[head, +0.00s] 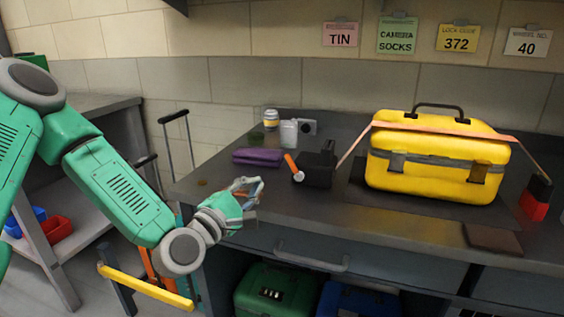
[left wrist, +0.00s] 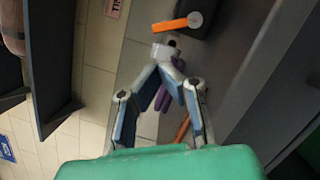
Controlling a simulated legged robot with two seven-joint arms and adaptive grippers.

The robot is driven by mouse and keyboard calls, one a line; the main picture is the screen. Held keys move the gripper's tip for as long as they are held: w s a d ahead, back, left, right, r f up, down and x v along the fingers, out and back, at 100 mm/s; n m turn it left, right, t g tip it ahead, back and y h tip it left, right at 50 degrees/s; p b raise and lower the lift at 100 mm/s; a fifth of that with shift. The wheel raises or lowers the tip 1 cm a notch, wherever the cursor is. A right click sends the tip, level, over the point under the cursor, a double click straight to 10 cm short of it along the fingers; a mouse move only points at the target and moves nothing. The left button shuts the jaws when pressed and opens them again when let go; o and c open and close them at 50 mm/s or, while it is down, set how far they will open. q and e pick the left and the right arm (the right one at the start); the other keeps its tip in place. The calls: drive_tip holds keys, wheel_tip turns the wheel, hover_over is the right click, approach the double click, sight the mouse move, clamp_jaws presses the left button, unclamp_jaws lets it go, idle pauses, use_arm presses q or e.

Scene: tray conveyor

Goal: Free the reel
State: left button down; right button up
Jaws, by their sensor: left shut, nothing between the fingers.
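No reel can be made out in either view. My left gripper (head: 250,188) is over the left front part of the dark worktop, shut and empty. Its fingers also meet in the left wrist view (left wrist: 168,72). A yellow case (head: 440,178) with a black handle stands shut on the worktop at the right, a pinkish strap (head: 400,126) across it. A green case (head: 262,300) with number dials on its front sits under the worktop. Cards hang on the wall; one, the lock code card (head: 458,38), reads 372. My right gripper is not in view.
A black box (head: 318,170) with an orange-and-white item beside it stands right of my gripper. A purple pouch (head: 258,157), a white container (head: 288,134) and a jar lie behind. A drawer handle (head: 310,257) is below the front edge. A blue case (head: 358,302) is underneath.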

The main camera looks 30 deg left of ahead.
sight(293, 167)
use_arm(q)
drive_tip(key=shift+w+a+f, duration=0.25)
drive_tip(key=shift+a, duration=0.3)
drive_tip(key=w, duration=0.3)
drive_tip(key=w+r+b, duration=0.1)
drive_tip(key=w, duration=0.1)
drive_tip(key=w+d, duration=0.1)
drive_tip(key=w, duration=0.2)
drive_tip(key=shift+w+r+b, duration=0.15)
drive_tip(key=shift+w+b, duration=0.2)
drive_tip(key=shift+w+a, duration=0.2)
drive_tip(key=shift+w, duration=0.05)
drive_tip(key=shift+w+a, duration=0.2)
drive_tip(key=shift+a, duration=0.15)
drive_tip(key=shift+d+r, duration=0.2)
drive_tip(key=shift+d, duration=0.25)
drive_tip(key=shift+a+m+p, duration=0.1)
drive_tip(key=shift+m+p, duration=0.4)
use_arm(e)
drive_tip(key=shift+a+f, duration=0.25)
